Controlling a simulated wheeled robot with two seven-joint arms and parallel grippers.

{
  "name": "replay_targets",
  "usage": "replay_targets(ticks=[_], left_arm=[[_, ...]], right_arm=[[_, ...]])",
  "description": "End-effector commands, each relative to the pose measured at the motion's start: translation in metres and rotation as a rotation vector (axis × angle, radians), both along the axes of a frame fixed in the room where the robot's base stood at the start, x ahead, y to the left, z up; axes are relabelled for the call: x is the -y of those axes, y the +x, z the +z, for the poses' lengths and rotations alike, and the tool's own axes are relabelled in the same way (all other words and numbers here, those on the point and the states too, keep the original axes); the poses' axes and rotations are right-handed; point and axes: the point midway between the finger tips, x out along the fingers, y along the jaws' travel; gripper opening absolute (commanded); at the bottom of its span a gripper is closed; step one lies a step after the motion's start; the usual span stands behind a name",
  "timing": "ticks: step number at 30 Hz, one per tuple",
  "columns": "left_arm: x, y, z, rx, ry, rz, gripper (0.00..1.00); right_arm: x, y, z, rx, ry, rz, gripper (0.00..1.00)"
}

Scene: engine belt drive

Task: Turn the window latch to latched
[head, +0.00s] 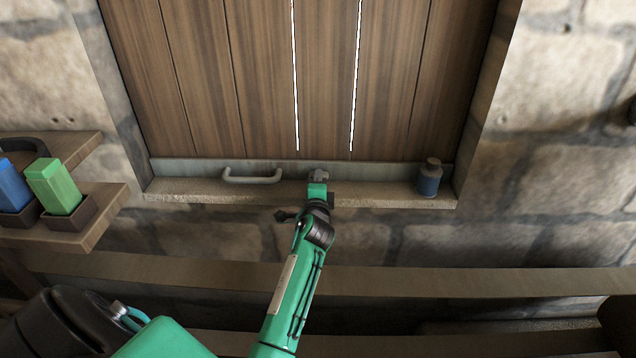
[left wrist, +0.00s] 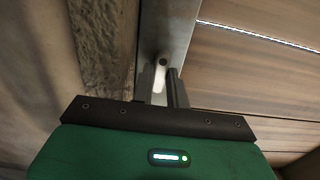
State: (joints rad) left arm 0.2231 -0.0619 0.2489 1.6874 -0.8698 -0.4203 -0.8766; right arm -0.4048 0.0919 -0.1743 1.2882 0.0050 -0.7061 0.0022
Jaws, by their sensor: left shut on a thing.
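The window is closed by brown wooden planks (head: 275,80) with a grey metal strip along the bottom. The window latch (head: 318,173) is a small grey piece at the middle of that strip. In the left wrist view the latch (left wrist: 160,76) is a pale grey lever below a dark round spot. My left gripper (head: 318,180) reaches up to it at the sill. In the left wrist view its two fingers (left wrist: 163,88) are shut on the latch. The gripper hides much of the latch, so its exact angle is hard to tell. My right gripper is not in view.
A grey handle (head: 252,178) sits left of the latch. A dark blue bottle (head: 429,178) stands at the right end of the stone sill (head: 385,198). Wooden shelves at left hold a blue block (head: 12,186) and a green block (head: 54,185). A long wooden beam (head: 450,281) crosses below.

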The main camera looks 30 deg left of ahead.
Motion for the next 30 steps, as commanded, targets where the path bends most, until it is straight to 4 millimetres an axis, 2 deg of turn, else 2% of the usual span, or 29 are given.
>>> replay_targets(ticks=[11, 12, 15, 24, 30], left_arm=[[-0.0004, -0.0005, -0.0012, -0.001, -0.004, 0.002, 0.00], [-0.0004, -0.0005, -0.0013, -0.001, -0.004, 0.002, 0.19], [-0.0003, -0.0004, -0.0012, 0.000, -0.004, 0.001, 0.37], [-0.0001, -0.0003, -0.0010, -0.008, 0.007, 0.001, 0.37], [-0.0001, -0.0004, 0.0002, -0.089, 0.137, 0.000, 0.37]], right_arm=[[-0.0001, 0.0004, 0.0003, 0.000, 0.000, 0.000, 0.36], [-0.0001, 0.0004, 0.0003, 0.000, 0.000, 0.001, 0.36], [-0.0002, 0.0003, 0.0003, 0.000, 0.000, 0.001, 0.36], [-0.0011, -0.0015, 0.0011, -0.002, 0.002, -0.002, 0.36], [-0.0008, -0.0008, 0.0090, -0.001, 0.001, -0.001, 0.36]])
